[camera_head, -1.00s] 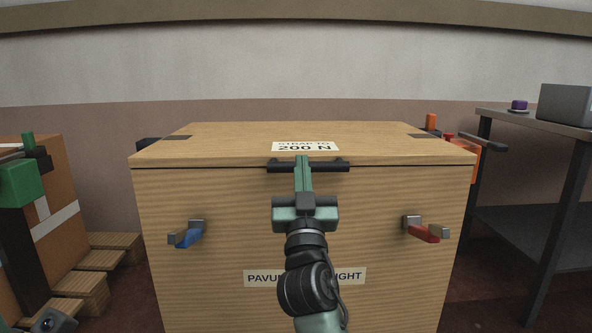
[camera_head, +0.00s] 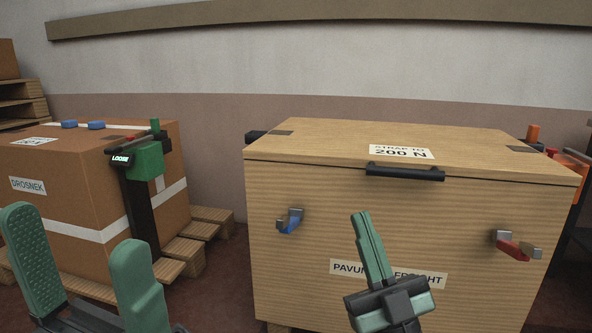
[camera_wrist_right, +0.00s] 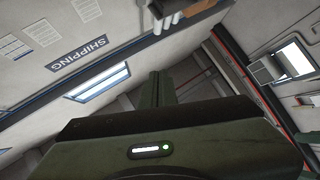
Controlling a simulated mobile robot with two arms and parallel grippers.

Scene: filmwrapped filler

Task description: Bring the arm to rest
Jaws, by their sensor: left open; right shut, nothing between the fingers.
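My left gripper (camera_head: 77,232) is at the lower left of the head view, its two green fingers spread wide with nothing between them. My right gripper (camera_head: 363,216) is in front of the wooden crate (camera_head: 300,255), below the black handle (camera_head: 405,172) and apart from it. Its fingers are together, point up and hold nothing. They cover part of the crate's front label (camera_head: 345,267). In the right wrist view the closed fingers (camera_wrist_right: 161,78) point up against a wall with a SHIPPING sign (camera_wrist_right: 82,53).
The crate's lid lies flat, with blue (camera_head: 289,222) and red (camera_head: 514,248) latches on the front. At left a strapped cardboard box (camera_head: 60,215) stands on a pallet (camera_head: 185,255), with a green tensioner reading LOOSE (camera_head: 146,159). Dark floor shows between box and crate.

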